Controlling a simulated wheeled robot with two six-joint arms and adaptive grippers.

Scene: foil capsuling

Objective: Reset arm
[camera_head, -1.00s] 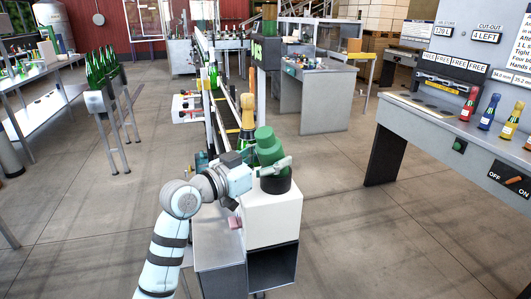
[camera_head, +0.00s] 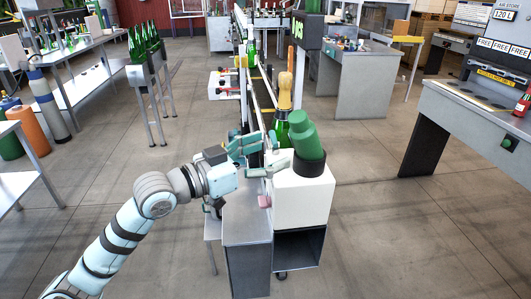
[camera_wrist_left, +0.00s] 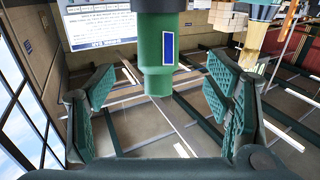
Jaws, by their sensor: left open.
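My left gripper (camera_head: 262,150) is open and empty in the head view, just left of the white machine. Its two green-padded fingers stand wide apart in the left wrist view (camera_wrist_left: 165,115). A green cylinder head (camera_head: 306,138) sits tilted on top of the white machine (camera_head: 302,198); a green cylinder (camera_wrist_left: 155,60) also hangs between and beyond the fingers in the wrist view, apart from them. A gold-topped green bottle (camera_head: 283,105) stands behind the gripper, at the conveyor's near end. My right gripper is not in view.
The conveyor (camera_head: 262,88) runs away behind the machine. Green bottles (camera_head: 144,42) stand on a rack at the left. A grey control bench (camera_head: 470,108) is at the right. Open floor (camera_head: 385,230) lies between machine and bench.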

